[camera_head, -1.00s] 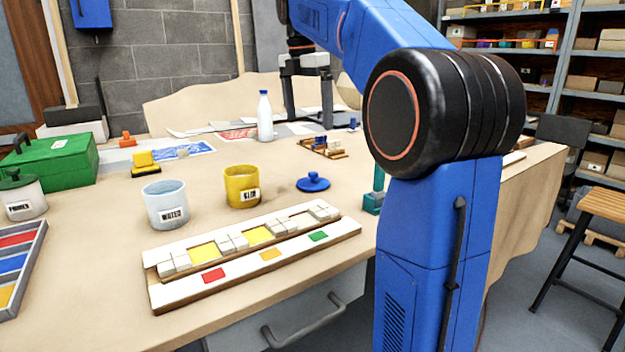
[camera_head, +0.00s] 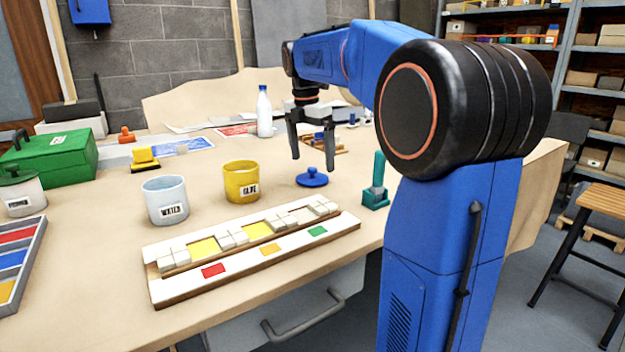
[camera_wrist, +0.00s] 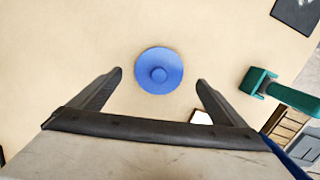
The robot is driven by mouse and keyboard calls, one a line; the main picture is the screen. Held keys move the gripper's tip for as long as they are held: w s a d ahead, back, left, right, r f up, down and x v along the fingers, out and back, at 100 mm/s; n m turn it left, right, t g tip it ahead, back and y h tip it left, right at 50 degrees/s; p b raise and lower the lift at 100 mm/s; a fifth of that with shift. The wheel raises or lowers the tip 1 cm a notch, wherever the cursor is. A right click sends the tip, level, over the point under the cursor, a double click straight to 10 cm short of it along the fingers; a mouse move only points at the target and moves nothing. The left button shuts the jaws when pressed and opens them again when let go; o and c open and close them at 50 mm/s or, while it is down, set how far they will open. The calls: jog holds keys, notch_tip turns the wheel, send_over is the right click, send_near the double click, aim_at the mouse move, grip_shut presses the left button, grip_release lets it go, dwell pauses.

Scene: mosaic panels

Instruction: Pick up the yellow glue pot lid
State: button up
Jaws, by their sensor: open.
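The yellow glue pot (camera_head: 241,182), labelled "GLUE", stands open-topped on the table, with no lid on it. A round blue lid with a knob (camera_head: 312,178) lies on the table to the right of the glue pot; no yellow lid shows. My gripper (camera_head: 313,164) is open and empty, above the blue lid. In the wrist view the blue lid (camera_wrist: 159,71) lies ahead of and between the open fingertips, apart from both fingers.
A white water pot (camera_head: 165,201) stands left of the glue pot. The mosaic panel (camera_head: 255,265) lies in front. A teal tool in a holder (camera_head: 375,197) stands right of the lid. A white bottle (camera_head: 264,112) and wooden rack (camera_head: 322,145) are behind.

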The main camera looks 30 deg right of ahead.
aim_at(312, 168)
jog(key=shift+w+d+f, duration=0.1)
jog(key=shift+f, duration=1)
jog(key=shift+w+d+f, duration=0.1)
jog(key=shift+f, duration=0.95)
jog(key=c, duration=1.1)
